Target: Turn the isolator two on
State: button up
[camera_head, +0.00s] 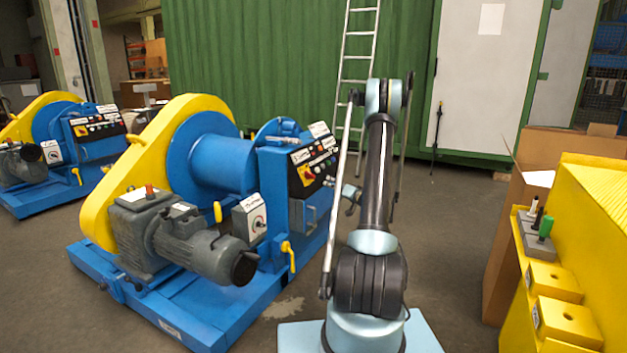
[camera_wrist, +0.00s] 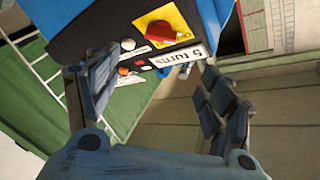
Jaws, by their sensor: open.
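A black control panel (camera_head: 313,166) tops the blue stand of the nearer winch. It carries a yellow plate with a red rotary switch (camera_head: 305,174). In the wrist view the red switch (camera_wrist: 160,32) sits on its yellow plate at the top, beside a white label reading "5 turns" (camera_wrist: 182,57). My gripper (camera_wrist: 155,90) is open and empty, its fingers spread left and right below the panel. It is apart from the switch. In the head view my arm partly hides the gripper. Which switch is isolator two is not readable.
A second winch (camera_head: 55,150) stands at far left. A ladder (camera_head: 356,60) leans on the green container (camera_head: 260,60). A yellow unit (camera_head: 590,215) and cardboard box (camera_head: 560,150) stand right.

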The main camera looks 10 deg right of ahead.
aim_at(312, 175)
jog(key=x, duration=1.6)
jog(key=shift+w+a, duration=0.2)
jog(key=shift+w, duration=0.05)
